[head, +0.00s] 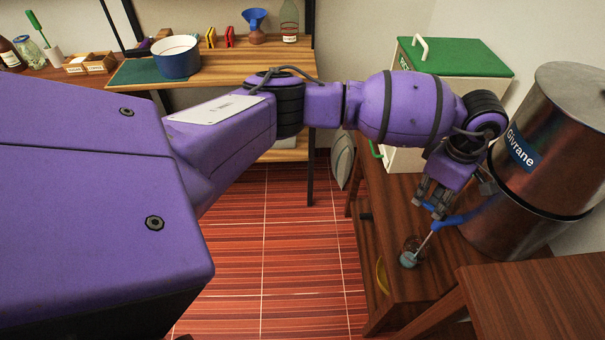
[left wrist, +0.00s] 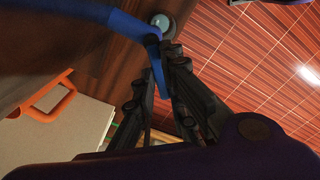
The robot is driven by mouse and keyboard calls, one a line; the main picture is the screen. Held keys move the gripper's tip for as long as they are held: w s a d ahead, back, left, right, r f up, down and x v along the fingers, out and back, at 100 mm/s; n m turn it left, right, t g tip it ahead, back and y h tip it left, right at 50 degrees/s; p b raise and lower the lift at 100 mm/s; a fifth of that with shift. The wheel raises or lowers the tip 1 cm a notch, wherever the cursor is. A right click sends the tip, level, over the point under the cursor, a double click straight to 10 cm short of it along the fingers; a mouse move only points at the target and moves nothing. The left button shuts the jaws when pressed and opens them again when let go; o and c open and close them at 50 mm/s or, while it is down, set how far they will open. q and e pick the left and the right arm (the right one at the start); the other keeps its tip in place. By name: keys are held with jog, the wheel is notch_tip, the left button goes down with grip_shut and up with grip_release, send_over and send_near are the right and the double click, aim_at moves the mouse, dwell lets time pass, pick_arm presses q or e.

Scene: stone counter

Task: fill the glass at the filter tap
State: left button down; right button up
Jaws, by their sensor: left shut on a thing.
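The filter is a large brushed-metal cylinder with a blue "Givrane" label (head: 523,150), on the wooden stand at right. A blue tap part (head: 458,217) reaches out from its lower left side. My left gripper (head: 432,205) is shut on the blue tap part, which also shows between the fingers in the left wrist view (left wrist: 158,70). Whether the glass holds water cannot be told. My right gripper is not in view.
A white bin with a green lid (head: 460,58) stands behind the arm. A wooden table edge (head: 530,285) is at the lower right. A shelf at the back holds a white-and-blue pot (head: 176,58), a blue funnel (head: 256,22) and a bottle (head: 289,22). Red floor tiles are clear.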

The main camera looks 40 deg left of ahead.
pick_arm(q)
jog(key=shift+w+r, duration=0.2)
jog(key=shift+r, duration=0.05)
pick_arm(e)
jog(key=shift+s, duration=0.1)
pick_arm(q)
jog(key=c, duration=1.8)
grip_release()
jog(key=shift+d, duration=0.1)
jog(key=shift+f, duration=0.1)
jog(key=shift+s, duration=0.1)
jog(key=shift+r, duration=0.4)
notch_tip(320, 180, up, 11)
jog(key=shift+r, duration=0.15)
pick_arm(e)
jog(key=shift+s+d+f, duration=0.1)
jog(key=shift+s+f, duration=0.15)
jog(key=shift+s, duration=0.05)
